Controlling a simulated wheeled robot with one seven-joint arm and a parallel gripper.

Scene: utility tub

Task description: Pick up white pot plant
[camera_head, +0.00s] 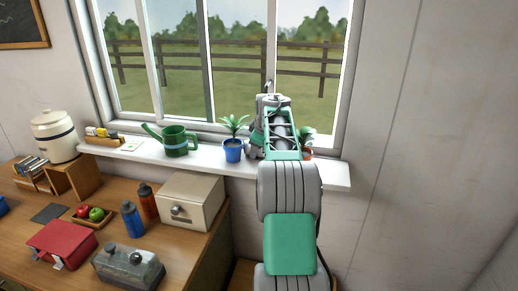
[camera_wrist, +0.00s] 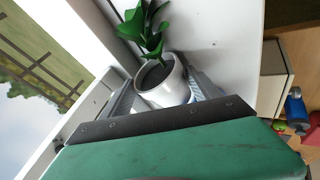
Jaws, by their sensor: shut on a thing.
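The white pot plant (camera_wrist: 168,88) is a small round white pot with dark soil and broad green leaves (camera_wrist: 148,28). In the wrist view it sits between the two grey fingers of my gripper (camera_wrist: 163,92), one on each side of the pot. My gripper is shut on the pot. In the head view my arm covers the white pot plant, and the fingers are hidden at the window sill (camera_head: 208,158). I cannot tell whether the pot touches the sill.
On the sill, a blue pot plant (camera_head: 233,153) stands just left of my gripper and an orange pot plant (camera_head: 308,153) just right, partly hidden. A green watering can (camera_head: 175,142) stands farther left. Below is a wooden desk with a cream box (camera_head: 190,201) and blue bottle (camera_head: 132,219).

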